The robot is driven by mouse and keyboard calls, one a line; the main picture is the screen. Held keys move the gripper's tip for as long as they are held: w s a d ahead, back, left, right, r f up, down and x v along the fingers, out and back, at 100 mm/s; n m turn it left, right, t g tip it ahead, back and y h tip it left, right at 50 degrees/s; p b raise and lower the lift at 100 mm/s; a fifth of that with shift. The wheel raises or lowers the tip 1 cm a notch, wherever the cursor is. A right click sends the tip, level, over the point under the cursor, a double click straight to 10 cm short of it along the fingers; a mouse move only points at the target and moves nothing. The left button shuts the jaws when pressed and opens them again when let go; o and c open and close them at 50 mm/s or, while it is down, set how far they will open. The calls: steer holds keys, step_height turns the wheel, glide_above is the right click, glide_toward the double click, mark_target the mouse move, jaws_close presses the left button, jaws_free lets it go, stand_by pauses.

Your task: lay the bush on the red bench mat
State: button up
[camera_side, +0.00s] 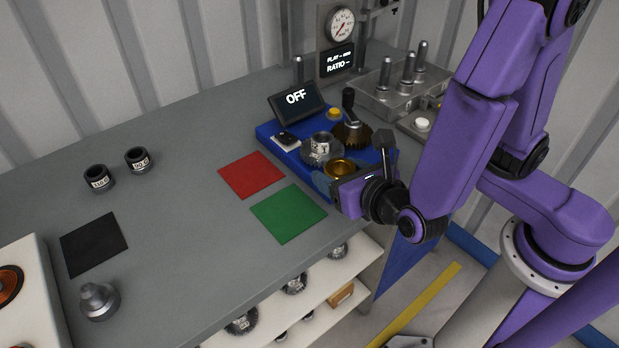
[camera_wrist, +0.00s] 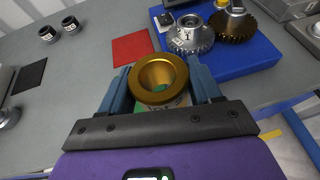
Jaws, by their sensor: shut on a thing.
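The bush is a brass-coloured flanged ring with a wide hole; it shows in the wrist view (camera_wrist: 160,74) and in the side view (camera_side: 340,166). My gripper (camera_wrist: 160,88) is shut on it, with a blue finger on each side. In the side view my gripper (camera_side: 338,177) is by the front of the blue base, to the right of the green mat. The red bench mat (camera_side: 251,175) lies flat and bare on the bench, left of the blue base. It also shows in the wrist view (camera_wrist: 132,48), beyond and left of the bush.
The green mat (camera_side: 288,214) lies in front of the red one. The blue base (camera_side: 267,132) carries a grey gear (camera_side: 309,151), a dark bronze gear (camera_side: 352,137) and an OFF display (camera_side: 297,98). Two black collars (camera_side: 137,160) and a black mat (camera_side: 94,244) are at left.

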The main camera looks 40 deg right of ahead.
steer(key=shift+s+d+r, duration=0.3)
steer(key=shift+s, duration=0.2)
steer(key=shift+s+d+r, duration=0.25)
steer(key=shift+s+d, duration=0.05)
steer(key=shift+s, duration=0.25)
steer(key=shift+s+d+r, duration=0.3)
steer(key=shift+s, duration=0.2)
